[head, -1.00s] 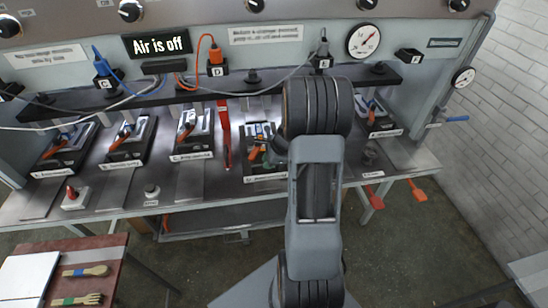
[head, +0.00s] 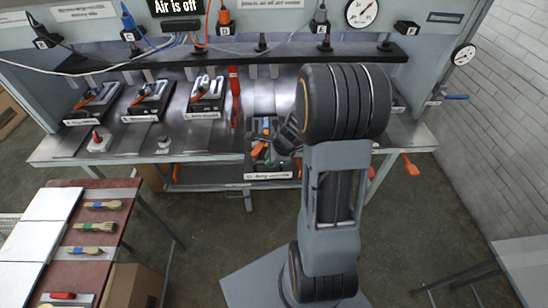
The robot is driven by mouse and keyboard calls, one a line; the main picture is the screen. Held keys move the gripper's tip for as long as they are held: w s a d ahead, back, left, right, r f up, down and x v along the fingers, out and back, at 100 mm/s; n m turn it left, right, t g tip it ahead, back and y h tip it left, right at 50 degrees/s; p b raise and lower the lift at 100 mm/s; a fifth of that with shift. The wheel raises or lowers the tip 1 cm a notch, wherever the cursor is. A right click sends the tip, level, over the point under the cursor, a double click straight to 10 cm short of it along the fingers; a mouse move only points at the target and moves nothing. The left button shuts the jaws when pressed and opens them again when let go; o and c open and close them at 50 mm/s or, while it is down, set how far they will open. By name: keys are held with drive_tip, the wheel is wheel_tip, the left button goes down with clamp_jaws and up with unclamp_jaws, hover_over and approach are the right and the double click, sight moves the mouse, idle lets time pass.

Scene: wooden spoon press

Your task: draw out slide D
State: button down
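The slide fourth from the left, taken as slide D (head: 263,127), carries a dark fixture with orange and blue parts. Its front label plate (head: 268,176) sits out past the bench's front edge; its text is too small to read. My gripper (head: 287,140) is at the right side of this fixture, close to its orange parts. My own arm partly hides it, and I cannot tell whether its fingers are closed on anything.
Three similar slides (head: 207,98) sit back on the bench (head: 200,143) at left. Orange handles (head: 410,165) hang at the right front edge.

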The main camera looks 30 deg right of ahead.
drive_tip(key=shift+s+a+f, duration=0.1)
drive_tip(key=shift+s+a, duration=0.05)
drive_tip(key=shift+s, duration=0.05)
drive_tip(key=c, duration=1.1)
unclamp_jaws()
drive_tip(key=shift+s+r, duration=0.1)
drive_tip(key=shift+r, duration=0.5)
drive_tip(key=v, duration=1.3)
drive_tip(key=shift+p, duration=0.45)
drive_tip(key=shift+s+f, duration=0.1)
drive_tip(key=shift+f, duration=0.05)
